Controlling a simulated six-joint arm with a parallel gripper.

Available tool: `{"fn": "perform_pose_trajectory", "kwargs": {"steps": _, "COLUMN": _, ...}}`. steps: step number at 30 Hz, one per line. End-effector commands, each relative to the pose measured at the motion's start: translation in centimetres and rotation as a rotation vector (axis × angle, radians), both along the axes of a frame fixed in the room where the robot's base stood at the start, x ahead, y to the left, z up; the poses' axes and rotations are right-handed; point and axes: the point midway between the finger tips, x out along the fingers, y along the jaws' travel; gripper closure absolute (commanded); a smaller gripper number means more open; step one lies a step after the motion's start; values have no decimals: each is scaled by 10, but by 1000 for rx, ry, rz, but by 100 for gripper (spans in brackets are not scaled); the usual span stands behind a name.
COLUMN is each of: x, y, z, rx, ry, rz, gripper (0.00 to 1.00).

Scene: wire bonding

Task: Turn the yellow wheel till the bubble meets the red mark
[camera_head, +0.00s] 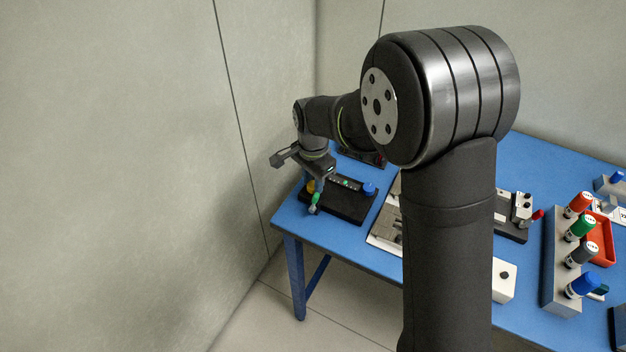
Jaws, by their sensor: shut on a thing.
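The yellow wheel (311,186) sits at the left end of a black block (347,206) near the table's left corner. My gripper (317,186) points down at it, and its fingers hide part of the wheel. It appears shut on the yellow wheel. A dark level strip with a bright green bubble (346,183) runs along the back of the block. The red mark cannot be made out at this size. A blue wheel (369,189) is at the strip's right end. A green part (315,198) stands in front, close below my gripper.
The blue table (345,246) stands by the walls. My arm hides much of its middle. Right of the block lies a pale plate (384,231) with metal fixtures. Further right are a white box (504,281), a rack (559,296) of coloured-capped bottles and a red tray (602,245).

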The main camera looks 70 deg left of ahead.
Motion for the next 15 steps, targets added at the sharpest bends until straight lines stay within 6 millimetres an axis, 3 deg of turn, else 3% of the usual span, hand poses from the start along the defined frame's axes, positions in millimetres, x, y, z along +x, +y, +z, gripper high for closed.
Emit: {"fn": "perform_pose_trajectory", "kwargs": {"steps": 15, "x": 0, "y": 1, "z": 1, "rx": 3, "ry": -1, "rz": -253, "gripper": 94}}
